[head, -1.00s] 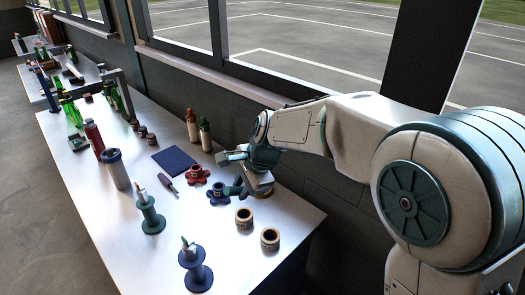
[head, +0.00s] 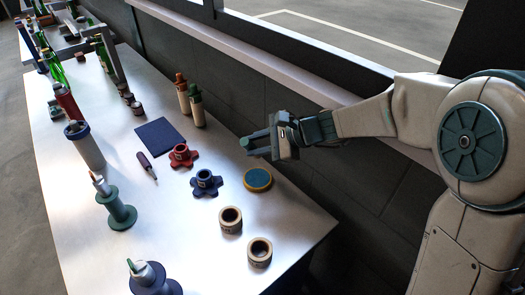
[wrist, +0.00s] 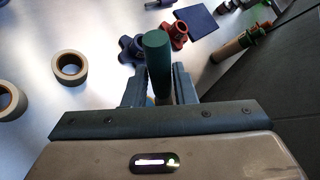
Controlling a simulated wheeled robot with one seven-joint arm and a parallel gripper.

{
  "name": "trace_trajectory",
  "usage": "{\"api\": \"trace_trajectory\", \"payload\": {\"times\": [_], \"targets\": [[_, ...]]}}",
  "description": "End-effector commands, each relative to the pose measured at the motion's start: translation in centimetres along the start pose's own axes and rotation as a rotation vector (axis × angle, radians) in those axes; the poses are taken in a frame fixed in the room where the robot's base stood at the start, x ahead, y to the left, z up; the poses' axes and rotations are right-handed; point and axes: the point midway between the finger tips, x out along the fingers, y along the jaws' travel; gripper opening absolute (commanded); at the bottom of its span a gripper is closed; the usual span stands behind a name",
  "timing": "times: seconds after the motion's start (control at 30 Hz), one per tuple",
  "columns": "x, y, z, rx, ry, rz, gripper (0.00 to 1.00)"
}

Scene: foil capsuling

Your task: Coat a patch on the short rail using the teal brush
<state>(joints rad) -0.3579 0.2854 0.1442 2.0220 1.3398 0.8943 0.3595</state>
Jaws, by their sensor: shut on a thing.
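My gripper (head: 262,143) is shut on the teal brush, above the right edge of the table. In the wrist view the brush's teal handle (wrist: 157,52) stands out between the two fingers (wrist: 160,88); its bristle end is hidden. In the head view a teal end (head: 247,143) shows at the fingertips.
A blue star-footed holder (head: 205,183), a red one (head: 181,157), two tan rings (head: 231,219), a dark blue pad (head: 160,137) and two bottles (head: 197,107) stand nearby. Spools (head: 119,213) line the left side. A dark wall and sill run along the right.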

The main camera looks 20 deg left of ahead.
Motion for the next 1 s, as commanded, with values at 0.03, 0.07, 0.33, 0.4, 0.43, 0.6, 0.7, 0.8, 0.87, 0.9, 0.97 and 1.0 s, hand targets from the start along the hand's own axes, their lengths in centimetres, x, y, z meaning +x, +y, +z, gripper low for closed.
{"api": "trace_trajectory", "payload": {"times": [0.03, 0.07, 0.33, 0.4, 0.43, 0.6, 0.7, 0.8, 0.87, 0.9, 0.97, 1.0], "targets": [[0.7, 0.7, -0.9, 0.005, -0.010, -0.006, 0.02], [0.8, 0.8, -1.0, 0.006, -0.015, -0.009, 0.02], [1.1, 1.2, -1.7, 0.011, -0.033, -0.022, 0.02], [1.2, 1.4, -1.9, 0.011, -0.033, -0.023, 0.02], [1.3, 1.5, -2.1, 0.011, -0.032, -0.023, 0.02], [2.1, 2.3, -3.2, 0.013, -0.031, -0.023, 0.02], [2.7, 2.9, -4.0, 0.013, -0.031, -0.023, 0.02], [3.3, 3.5, -4.7, 0.012, -0.031, -0.023, 0.02], [3.6, 3.8, -5.0, 0.011, -0.031, -0.023, 0.02], [3.7, 3.9, -5.2, 0.011, -0.031, -0.023, 0.02], [3.9, 4.1, -5.4, 0.011, -0.031, -0.023, 0.02], [3.9, 4.1, -5.5, 0.011, -0.031, -0.023, 0.02]]}}
